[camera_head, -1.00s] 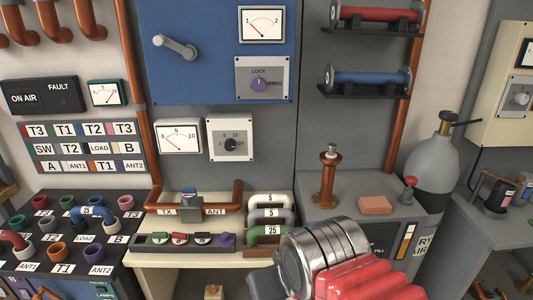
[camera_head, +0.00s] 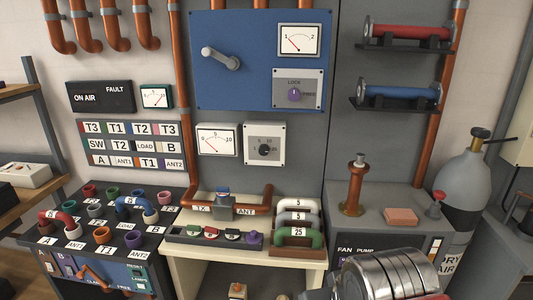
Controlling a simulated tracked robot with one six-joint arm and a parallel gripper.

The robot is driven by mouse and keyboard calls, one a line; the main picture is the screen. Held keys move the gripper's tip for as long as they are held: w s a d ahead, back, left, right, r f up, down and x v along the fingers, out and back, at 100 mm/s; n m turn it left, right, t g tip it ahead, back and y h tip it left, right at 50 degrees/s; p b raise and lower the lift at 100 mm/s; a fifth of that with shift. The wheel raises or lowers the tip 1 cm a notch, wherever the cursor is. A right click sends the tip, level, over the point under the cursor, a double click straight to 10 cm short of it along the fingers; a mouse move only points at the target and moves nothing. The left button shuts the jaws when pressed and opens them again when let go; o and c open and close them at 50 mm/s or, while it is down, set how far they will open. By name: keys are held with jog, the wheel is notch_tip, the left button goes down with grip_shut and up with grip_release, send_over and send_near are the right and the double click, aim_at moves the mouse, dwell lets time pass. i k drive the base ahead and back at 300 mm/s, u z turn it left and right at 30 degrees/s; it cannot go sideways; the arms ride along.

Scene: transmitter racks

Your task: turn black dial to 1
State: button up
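The black dial (camera_head: 264,150) is a small round knob on a pale square plate (camera_head: 252,131), on the grey cabinet front below the blue panel. Small numbers ring the knob; they and its pointer are too small to read surely. Nothing touches the dial. My gripper's fingers are not in view.
A white meter (camera_head: 217,139) sits left of the dial. Above is the blue panel (camera_head: 255,85) with a lever and a purple lock knob (camera_head: 294,95). Below, a bench holds a copper pipe and handled blocks (camera_head: 297,235). The space before the dial looks clear.

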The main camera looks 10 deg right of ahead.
aim_at(264, 149)
jog(key=u, duration=0.15)
jog(key=i, duration=1)
jog(key=z, duration=0.15)
jog(key=k, duration=0.55)
jog(key=u, duration=2.6)
